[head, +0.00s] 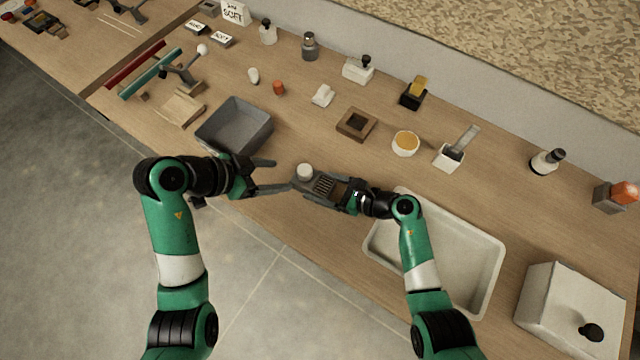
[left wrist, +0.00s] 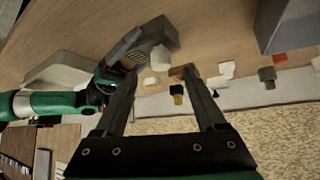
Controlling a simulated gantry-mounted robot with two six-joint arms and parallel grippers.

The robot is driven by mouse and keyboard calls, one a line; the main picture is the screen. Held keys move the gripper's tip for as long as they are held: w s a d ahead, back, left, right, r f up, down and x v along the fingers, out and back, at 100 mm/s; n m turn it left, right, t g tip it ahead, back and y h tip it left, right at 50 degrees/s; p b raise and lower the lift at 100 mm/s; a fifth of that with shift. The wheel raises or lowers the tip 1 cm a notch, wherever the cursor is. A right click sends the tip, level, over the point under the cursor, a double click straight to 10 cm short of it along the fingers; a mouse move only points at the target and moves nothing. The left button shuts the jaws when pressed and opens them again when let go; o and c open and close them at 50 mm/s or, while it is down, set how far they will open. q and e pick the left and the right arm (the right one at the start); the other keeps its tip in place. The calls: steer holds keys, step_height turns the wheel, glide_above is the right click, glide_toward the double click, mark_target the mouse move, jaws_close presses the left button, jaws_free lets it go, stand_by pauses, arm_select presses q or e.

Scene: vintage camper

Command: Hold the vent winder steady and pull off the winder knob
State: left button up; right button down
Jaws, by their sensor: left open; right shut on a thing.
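The vent winder (head: 323,185) is a dark grey slatted body near the front of the counter. Its white round winder knob (head: 304,171) sits at its left end. My right gripper (head: 341,190) is shut on the winder from the right. My left gripper (head: 281,174) is open, its fingers pointing at the knob from the left, with nothing between them. In the left wrist view the knob (left wrist: 160,59) shows just beyond and between the open fingertips, apart from them, with the winder (left wrist: 152,38) behind it. Where the right jaws meet the winder is partly hidden.
A grey bin (head: 208,131) stands behind my left gripper. A pale tray (head: 371,244) lies under my right arm. A wooden block with a dark recess (head: 343,130), a cup (head: 405,153) and several small items stand farther back. A white box (head: 545,300) is at lower right.

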mark_target(306, 168)
arm_select(q)
steer(key=shift+x, duration=4)
jaws_close()
steer(key=shift+r, duration=0.15)
steer(key=shift+r, duration=1.4)
arm_select(e)
steer(key=shift+f, duration=0.1)
arm_select(q)
steer(key=shift+r, duration=2)
